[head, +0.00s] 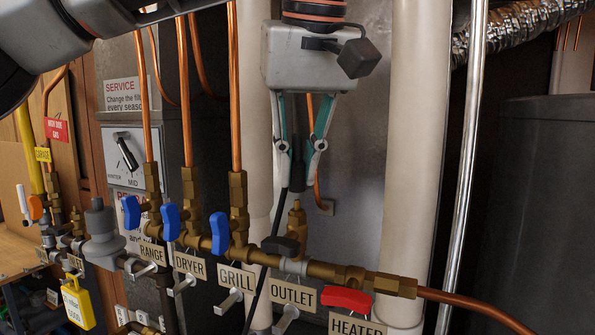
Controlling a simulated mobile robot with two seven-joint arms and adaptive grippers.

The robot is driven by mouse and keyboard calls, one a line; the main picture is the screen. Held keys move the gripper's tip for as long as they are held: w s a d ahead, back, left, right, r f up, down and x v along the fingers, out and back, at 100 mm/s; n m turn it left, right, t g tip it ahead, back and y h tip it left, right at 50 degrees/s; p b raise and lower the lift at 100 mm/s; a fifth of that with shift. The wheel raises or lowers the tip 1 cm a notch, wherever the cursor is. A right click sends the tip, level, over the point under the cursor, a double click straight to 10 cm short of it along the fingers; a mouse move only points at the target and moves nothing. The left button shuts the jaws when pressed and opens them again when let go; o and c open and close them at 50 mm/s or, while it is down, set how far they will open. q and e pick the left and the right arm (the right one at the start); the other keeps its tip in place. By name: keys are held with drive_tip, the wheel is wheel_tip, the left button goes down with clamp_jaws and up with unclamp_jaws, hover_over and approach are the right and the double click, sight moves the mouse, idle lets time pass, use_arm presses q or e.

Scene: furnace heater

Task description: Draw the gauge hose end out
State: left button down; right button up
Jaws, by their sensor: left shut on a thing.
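My left gripper (298,168) comes down from the top centre with its fingers pointing down. It is shut on the dark gauge hose end (298,174), which is mostly hidden between the fingers. A thin black hose (258,292) runs down from near the fingertips, behind the brass manifold (330,271). A brass port (297,217) stands upright just below the hose end, above the OUTLET tag (292,294). I cannot tell whether the hose end touches the port. My right gripper is not in view.
Blue valve handles (219,233) and copper pipes (235,90) stand close left of the gripper. A red handle (346,299) is at the lower right. A thick pale pipe (413,150) rises to the right. A grey panel (355,150) is behind.

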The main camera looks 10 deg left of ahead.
use_arm(q)
drive_tip(key=shift+r, duration=0.2)
drive_tip(key=shift+r, duration=2)
drive_tip(key=shift+f, duration=0.15)
